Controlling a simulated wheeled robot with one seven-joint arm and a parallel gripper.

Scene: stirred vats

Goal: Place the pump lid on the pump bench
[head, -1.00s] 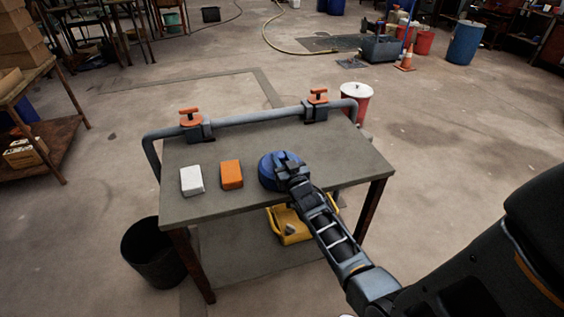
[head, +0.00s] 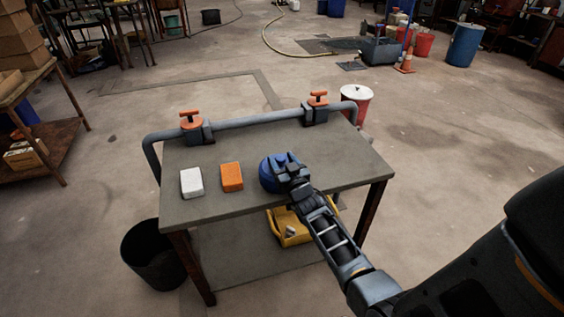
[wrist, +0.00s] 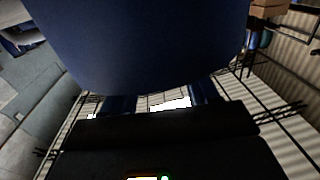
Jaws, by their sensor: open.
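The pump lid (head: 270,174) is a round, dark blue piece that appears to rest on the grey top of the pump bench (head: 230,205), right of centre. My gripper (head: 288,172) is open at the lid's right side, with its fingers close to it. Whether they touch the lid is hard to tell. In the wrist view the lid's blue surface (wrist: 145,45) fills the upper middle, right in front of my gripper (wrist: 160,98). The lid's right part is hidden behind the gripper in the head view.
A white block (head: 192,182) and an orange block (head: 231,176) lie left of the lid. A grey pipe (head: 255,119) with two orange-handled valves runs along the back edge. A yellow bin (head: 290,229) sits on the lower shelf. A black bucket (head: 152,256) stands at the left.

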